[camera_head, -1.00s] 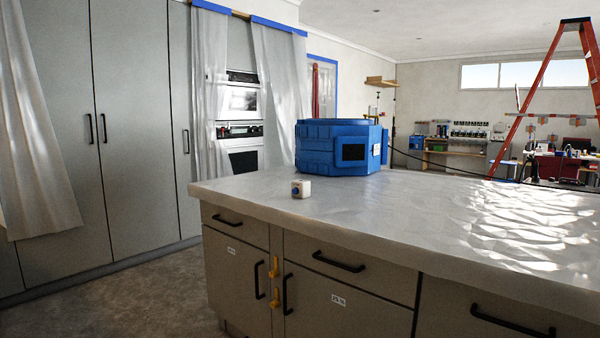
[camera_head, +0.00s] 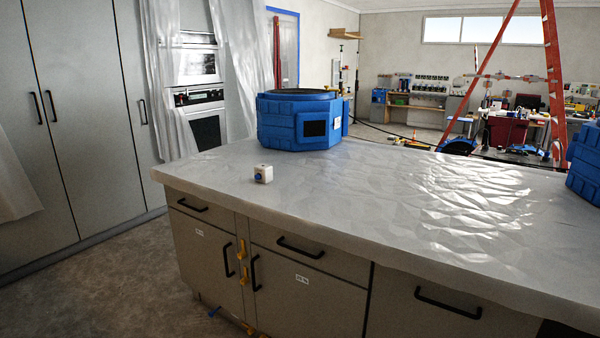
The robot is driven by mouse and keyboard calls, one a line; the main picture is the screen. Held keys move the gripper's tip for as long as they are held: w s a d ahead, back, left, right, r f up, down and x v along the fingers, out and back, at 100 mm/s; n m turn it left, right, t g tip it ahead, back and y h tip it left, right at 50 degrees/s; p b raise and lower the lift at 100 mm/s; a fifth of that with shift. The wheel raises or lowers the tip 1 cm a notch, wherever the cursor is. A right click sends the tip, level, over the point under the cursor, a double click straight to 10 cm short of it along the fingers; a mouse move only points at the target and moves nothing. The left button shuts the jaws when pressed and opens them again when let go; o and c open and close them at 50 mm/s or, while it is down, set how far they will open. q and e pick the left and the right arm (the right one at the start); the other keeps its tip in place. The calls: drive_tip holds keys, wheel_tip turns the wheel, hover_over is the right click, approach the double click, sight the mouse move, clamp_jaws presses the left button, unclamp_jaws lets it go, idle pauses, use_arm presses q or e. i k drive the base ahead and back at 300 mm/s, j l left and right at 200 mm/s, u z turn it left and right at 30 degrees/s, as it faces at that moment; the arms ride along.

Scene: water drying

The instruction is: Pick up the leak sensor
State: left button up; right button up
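Neither of my grippers shows in the head view.
The blue machine (camera_head: 290,120) stands behind the small device, and another blue unit (camera_head: 584,165) is at the right edge. Cabinet drawers with black handles (camera_head: 300,248) face me. A red ladder (camera_head: 553,80) stands behind the counter. Floor (camera_head: 100,270) is clear at the left.

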sight(265, 171)
drive_tip(key=i+j+z, duration=0.95)
drive_tip(key=j, duration=0.25)
drive_tip(key=k, duration=0.1)
